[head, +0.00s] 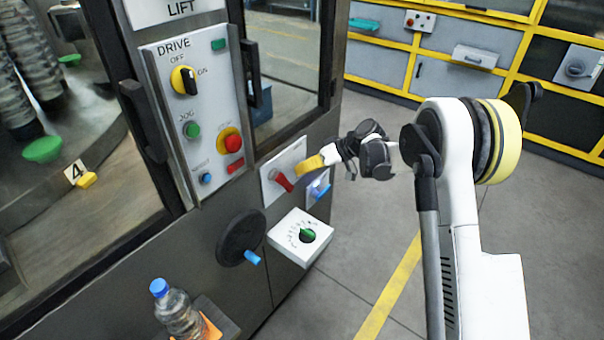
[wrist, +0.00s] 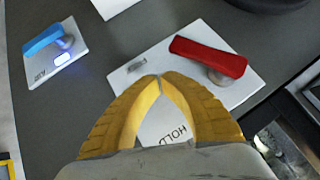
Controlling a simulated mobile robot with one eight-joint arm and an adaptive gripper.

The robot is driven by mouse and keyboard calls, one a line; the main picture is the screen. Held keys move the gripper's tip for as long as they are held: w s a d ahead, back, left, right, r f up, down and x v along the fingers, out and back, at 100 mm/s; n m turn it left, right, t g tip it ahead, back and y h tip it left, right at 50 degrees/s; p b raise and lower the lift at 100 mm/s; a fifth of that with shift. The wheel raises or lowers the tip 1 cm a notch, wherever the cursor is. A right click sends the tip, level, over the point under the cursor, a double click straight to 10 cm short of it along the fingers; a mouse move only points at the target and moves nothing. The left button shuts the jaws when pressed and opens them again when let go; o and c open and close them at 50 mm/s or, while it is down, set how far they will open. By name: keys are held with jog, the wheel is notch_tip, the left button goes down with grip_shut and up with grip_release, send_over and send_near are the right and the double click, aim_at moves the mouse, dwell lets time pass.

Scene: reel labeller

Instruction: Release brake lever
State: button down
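The brake lever appears to be the red lever (head: 283,182) on a white plate (head: 271,187) on the machine's front panel. In the wrist view the red lever (wrist: 208,55) runs from a round grey pivot toward the upper left. Its plate (wrist: 245,88) carries the word HOLD, seen upside down, and a small grey label too small to read. My gripper (wrist: 160,77) has its yellow fingertips together with nothing between them. It is over the plate, beside the lever and apart from it. In the head view my gripper (head: 301,166) is just right of the lever.
A blue lever (wrist: 43,38) on its own plate is close by, also in the head view (head: 319,190). Below are a dial box (head: 290,246) and a black handwheel (head: 240,237). The drive panel (head: 205,110) is above left. A bottle (head: 178,310) stands lower left.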

jog(key=w+d+r+p, duration=0.1)
jog(key=d+r+p, duration=0.2)
jog(key=d, duration=0.7)
jog(key=shift+r, duration=0.45)
jog(key=shift+w, duration=0.1)
jog(key=s+d+r+m+t+h, duration=0.25)
jog(key=s+r+m+h, duration=0.2)
jog(key=s+r, duration=1.1)
jog(key=s+d+m+t+h, duration=0.1)
jog(key=s+d+m+h, duration=0.1)
jog(key=s, duration=0.9)
jog(key=s+d+m+t+h, duration=0.1)
jog(key=s+d, duration=0.4)
jog(key=s, duration=0.7)
jog(key=shift+d+m+h, duration=0.2)
jog(key=shift+m+h, duration=0.25)
jog(key=shift+h, duration=0.6)
